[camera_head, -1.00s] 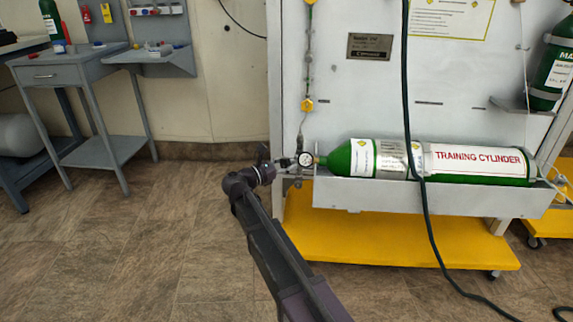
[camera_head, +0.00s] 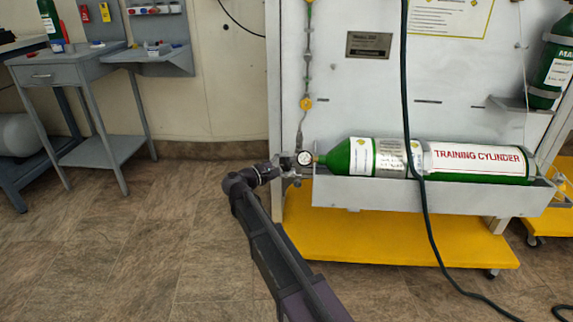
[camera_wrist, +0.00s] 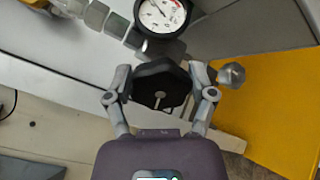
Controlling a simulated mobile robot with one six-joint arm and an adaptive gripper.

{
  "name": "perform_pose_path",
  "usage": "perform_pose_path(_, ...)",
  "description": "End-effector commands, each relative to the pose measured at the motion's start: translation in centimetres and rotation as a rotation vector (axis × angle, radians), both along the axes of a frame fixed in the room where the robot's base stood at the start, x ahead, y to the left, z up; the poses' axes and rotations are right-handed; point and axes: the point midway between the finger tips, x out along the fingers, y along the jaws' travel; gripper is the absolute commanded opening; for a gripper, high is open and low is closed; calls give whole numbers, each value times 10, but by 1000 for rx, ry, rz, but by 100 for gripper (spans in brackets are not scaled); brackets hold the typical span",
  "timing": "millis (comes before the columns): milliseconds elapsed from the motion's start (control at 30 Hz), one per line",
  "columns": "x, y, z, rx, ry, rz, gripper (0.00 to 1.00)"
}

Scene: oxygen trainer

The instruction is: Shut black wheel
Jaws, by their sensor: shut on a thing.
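The black wheel (camera_wrist: 160,87) sits between the two fingers of my gripper (camera_wrist: 161,95) in the wrist view, just below a round white gauge (camera_wrist: 162,14). Both fingers touch its sides, so my gripper is shut on it. In the head view my gripper (camera_head: 279,166) is at the valve end of the green training cylinder (camera_head: 340,157), left of the gauge (camera_head: 304,158). The wheel cannot be made out there.
The cylinder lies in a grey tray (camera_head: 400,195) on a panel above a yellow base (camera_head: 390,246). A silver knob (camera_wrist: 232,75) is close to the right finger. A dark hose (camera_head: 428,225) hangs in front of the cylinder.

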Motion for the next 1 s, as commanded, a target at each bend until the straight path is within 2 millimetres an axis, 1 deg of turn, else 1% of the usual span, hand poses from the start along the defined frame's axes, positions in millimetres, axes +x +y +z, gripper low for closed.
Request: perform_pose_path(1000, 1, -2, -5, 619, -739, -2, 24)
